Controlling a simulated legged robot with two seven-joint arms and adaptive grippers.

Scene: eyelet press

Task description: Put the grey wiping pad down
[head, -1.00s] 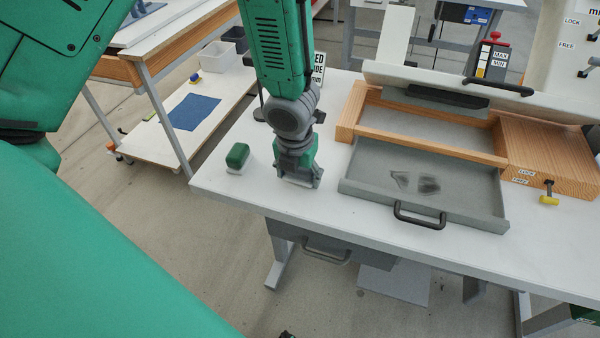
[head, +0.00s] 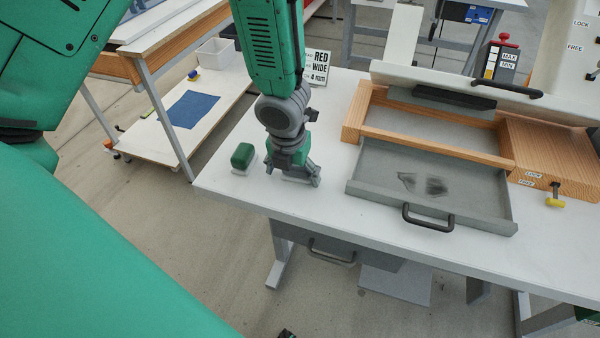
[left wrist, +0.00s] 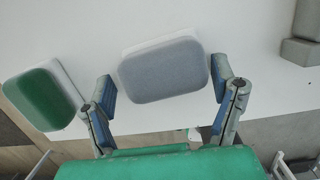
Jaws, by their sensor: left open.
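The grey wiping pad (left wrist: 163,70) sits on the white tabletop in the left wrist view, grey face towards the camera with a white edge behind it. My left gripper (left wrist: 162,75) is open, one finger on each side of the pad, with a gap visible at least on the left side. In the head view my left gripper (head: 293,180) is low over the table near its front edge, and it largely hides the pad. A green pad on a white base (head: 243,157) lies just left of it, and shows in the left wrist view too (left wrist: 42,97). My right gripper is not in view.
A grey drawer tray (head: 430,195) with dark smudges and a black handle (head: 428,218) lies right of my left gripper. A wooden frame (head: 435,142) stands behind it. A sign (head: 317,68) stands behind the arm. The table's front edge is close.

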